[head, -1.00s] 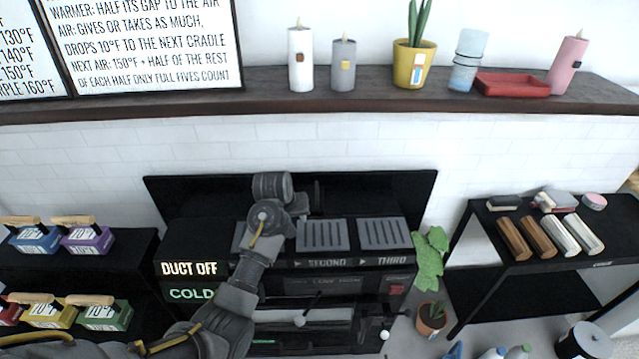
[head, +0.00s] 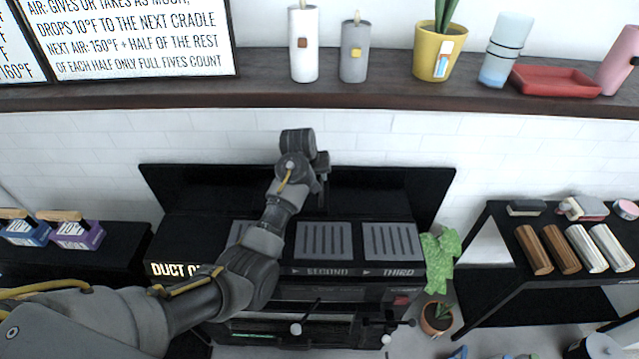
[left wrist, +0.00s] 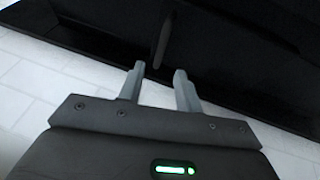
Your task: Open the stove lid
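The stove (head: 390,271) is black, with slotted cradles on its top, one of them partly behind my arm. Its wide black lid (head: 390,190) stands raised behind the cradles, against the white brick wall. My left gripper is at the middle of the lid; the arm hides its fingers in the head view. In the left wrist view the two grey fingers (left wrist: 159,70) are apart with nothing between their tips. A thin grey bar (left wrist: 162,40), seemingly the lid's handle, shows just beyond them against the dark lid (left wrist: 235,45). My right gripper is out of view.
A dark shelf (head: 270,95) with candles and a potted plant runs above the lid. A side table (head: 490,262) with several rods stands right of the stove, and a floor plant (head: 437,318) stands between them. A dark stand (head: 110,262) with tagged blocks is at left.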

